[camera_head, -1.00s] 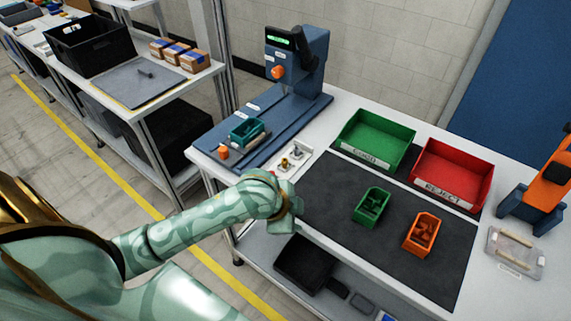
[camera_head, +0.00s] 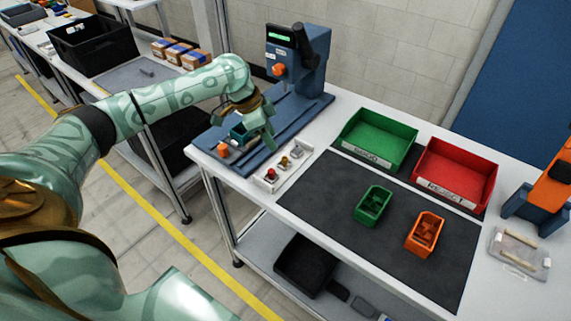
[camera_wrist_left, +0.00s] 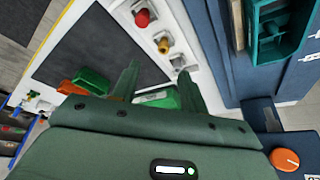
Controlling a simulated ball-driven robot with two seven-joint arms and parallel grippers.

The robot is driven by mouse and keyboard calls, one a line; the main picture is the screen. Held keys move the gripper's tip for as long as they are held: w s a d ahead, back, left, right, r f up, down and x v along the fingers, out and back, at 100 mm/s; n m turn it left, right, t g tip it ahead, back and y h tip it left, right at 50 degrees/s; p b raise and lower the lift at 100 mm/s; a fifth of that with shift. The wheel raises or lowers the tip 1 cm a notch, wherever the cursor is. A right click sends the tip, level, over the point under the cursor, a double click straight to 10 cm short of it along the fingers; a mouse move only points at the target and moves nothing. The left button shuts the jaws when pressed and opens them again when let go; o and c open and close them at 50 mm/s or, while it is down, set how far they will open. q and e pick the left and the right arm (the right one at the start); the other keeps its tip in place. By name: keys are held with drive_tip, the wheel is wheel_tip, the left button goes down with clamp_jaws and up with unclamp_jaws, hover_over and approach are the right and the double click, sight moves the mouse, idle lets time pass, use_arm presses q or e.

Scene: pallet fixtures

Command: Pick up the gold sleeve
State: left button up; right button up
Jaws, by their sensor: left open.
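The gold sleeve (camera_head: 284,161) stands on a small white tray (camera_head: 283,172) at the left of the bench, between a red piece (camera_head: 271,173) and a silver piece (camera_head: 297,150). In the left wrist view the gold sleeve (camera_wrist_left: 163,43) shows beyond my fingertips, between the red piece (camera_wrist_left: 143,18) and the silver piece (camera_wrist_left: 178,62). My left gripper (camera_head: 269,146) is above the blue fixture, beside the tray and in front of part of a teal bin. Its two fingers (camera_wrist_left: 157,75) are apart with nothing between them. My right gripper is not in view.
On the right are green (camera_head: 376,139) and red (camera_head: 455,174) trays, and small green (camera_head: 373,205) and orange (camera_head: 424,233) bins on the dark mat.

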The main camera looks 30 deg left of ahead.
sight(284, 158)
use_arm(q)
drive_tip(key=x, duration=0.4)
drive_tip(key=shift+b, duration=0.4)
drive_tip(key=x, duration=0.1)
drive_tip(key=b+x, duration=0.1)
drive_tip(key=x, duration=0.1)
drive_tip(key=b+x, duration=0.1)
drive_tip(key=shift+w+a+f, duration=0.15)
drive_tip(key=shift+w+f, duration=0.15)
drive_tip(key=shift+f, duration=0.05)
drive_tip(key=shift+w+f, duration=0.15)
drive_tip(key=shift+f, duration=0.15)
drive_tip(key=shift+r, duration=0.1)
drive_tip(key=shift+c, duration=0.3)
clamp_jaws()
